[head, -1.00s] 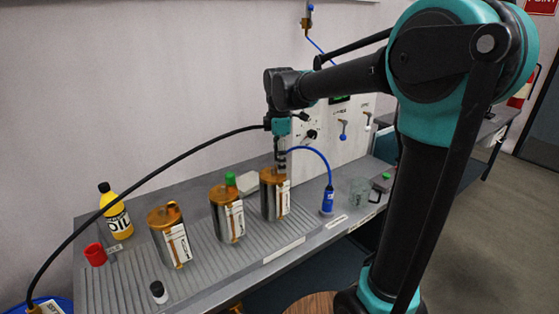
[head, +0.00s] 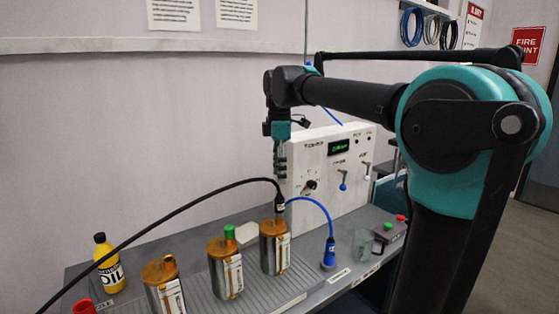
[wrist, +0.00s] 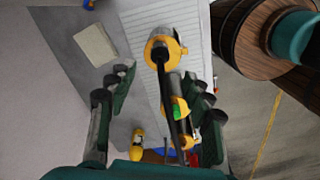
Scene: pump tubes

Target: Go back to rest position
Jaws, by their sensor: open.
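My gripper (head: 280,165) hangs above the right-hand pump (head: 274,250) in the head view, apart from it and with nothing in its jaws. In the wrist view its two dark fingers stand wide apart (wrist: 162,88). A black tube (head: 170,225) ends in a black connector (head: 279,203) on top of that pump. The middle pump (head: 226,272) has a green cap (head: 229,233). The left pump (head: 167,292) is cut off by the bottom edge.
A white control panel (head: 330,165) stands close behind and right of my gripper. A yellow oil bottle (head: 108,265) stands at the left, near a red cup (head: 84,306). A glass mug (head: 362,243) and a button box (head: 391,230) sit at the right. The wall area above the bench is open.

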